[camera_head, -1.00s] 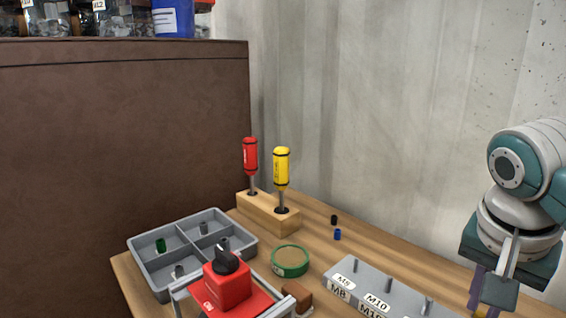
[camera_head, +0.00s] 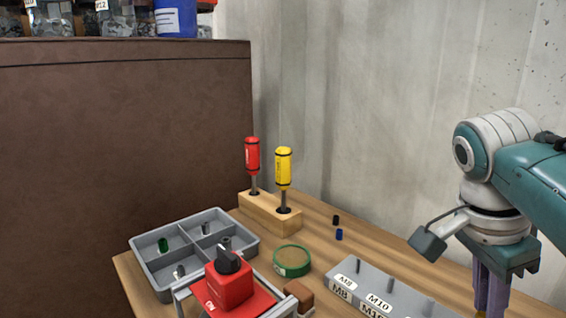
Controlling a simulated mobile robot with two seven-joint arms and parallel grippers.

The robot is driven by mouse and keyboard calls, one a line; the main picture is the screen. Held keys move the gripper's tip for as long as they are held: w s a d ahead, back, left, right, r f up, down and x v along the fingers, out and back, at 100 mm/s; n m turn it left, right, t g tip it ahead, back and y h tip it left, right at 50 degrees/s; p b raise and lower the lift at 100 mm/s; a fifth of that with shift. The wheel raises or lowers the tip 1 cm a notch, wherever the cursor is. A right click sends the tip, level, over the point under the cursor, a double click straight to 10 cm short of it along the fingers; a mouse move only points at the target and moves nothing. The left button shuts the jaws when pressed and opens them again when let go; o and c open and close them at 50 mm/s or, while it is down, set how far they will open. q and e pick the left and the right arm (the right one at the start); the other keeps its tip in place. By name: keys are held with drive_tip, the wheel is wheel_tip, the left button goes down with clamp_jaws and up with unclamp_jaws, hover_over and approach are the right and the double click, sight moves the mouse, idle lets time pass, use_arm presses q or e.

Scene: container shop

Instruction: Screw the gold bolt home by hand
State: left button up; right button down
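My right gripper (camera_head: 490,292) hangs down at the right edge of the picture, over the right part of the bench. Its purple fingers run down toward the bottom edge, and their tips are not clearly shown. A grey block (camera_head: 383,296) with labels such as M8 and M10 and several upright grey pins stands left of the gripper, cut off at the bottom. My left gripper is not in view.
A grey divided tray (camera_head: 143,262) holds small parts. A red device with a black knob (camera_head: 229,288) stands in front of it. Red (camera_head: 252,155) and yellow (camera_head: 283,168) screwdrivers stand in a wooden holder (camera_head: 262,212). A green round tin (camera_head: 292,261) and small black and blue pieces lie nearby.

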sight(484, 315)
drive_tip(key=shift+m, duration=0.3)
drive_tip(key=c, duration=0.8)
unclamp_jaws()
wheel_tip(484, 315, up, 6)
drive_tip(key=p, duration=0.6)
drive_tip(key=shift+r+p, duration=0.1)
drive_tip(key=shift+p, duration=0.3)
